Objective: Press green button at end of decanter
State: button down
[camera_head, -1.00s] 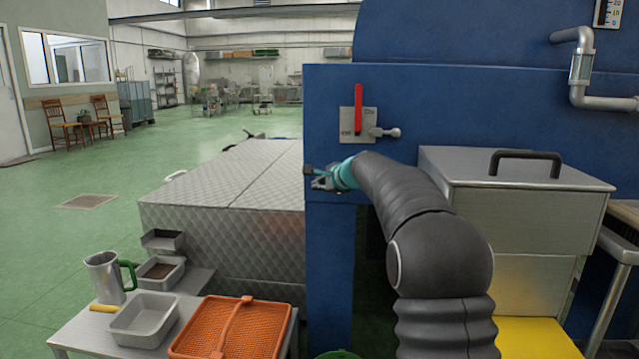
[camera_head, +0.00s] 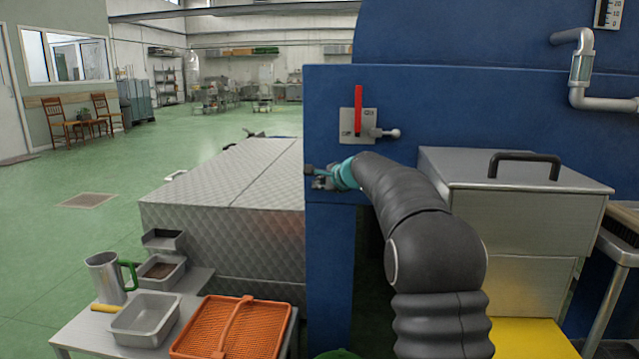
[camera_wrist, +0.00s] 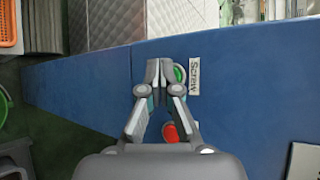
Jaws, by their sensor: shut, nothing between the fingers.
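The green button (camera_wrist: 180,73) sits on the blue panel (camera_wrist: 240,100) at the end of the machine, seen in the wrist view beside a white label reading "Screw" (camera_wrist: 194,76). My gripper (camera_wrist: 159,70) is shut and empty, its fingertips just left of the green button and partly covering its edge. I cannot tell whether they touch the panel. A red button (camera_wrist: 171,132) lies below, partly hidden by the fingers. In the head view my gripper (camera_head: 318,177) is at the left edge of the blue machine (camera_head: 329,240); the buttons cannot be made out there.
A red-handled lever (camera_head: 358,108) is on the blue housing above my gripper. A quilted metal cover (camera_head: 225,190) lies to the left. A steel box (camera_head: 510,215) is at right.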

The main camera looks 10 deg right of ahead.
jog(key=shift+w+d, duration=0.1)
jog(key=shift+w, duration=0.15)
jog(key=shift+s, duration=0.15)
dwell(0.5)
jog(key=shift+s+a+b, duration=0.25)
jog(key=shift+s+b, duration=0.15)
jog(key=shift+s, duration=0.2)
jog(key=shift+s+a+b, duration=0.25)
jog(key=shift+s+b, duration=0.25)
jog(key=shift+s, duration=0.3)
jog(key=shift+s+a+b, duration=0.25)
jog(key=shift+s+b, duration=0.2)
jog(key=shift+s, duration=0.35)
jog(key=shift+s+a+b, duration=0.25)
jog(key=shift+s+b, duration=0.25)
jog(key=shift+s, duration=0.3)
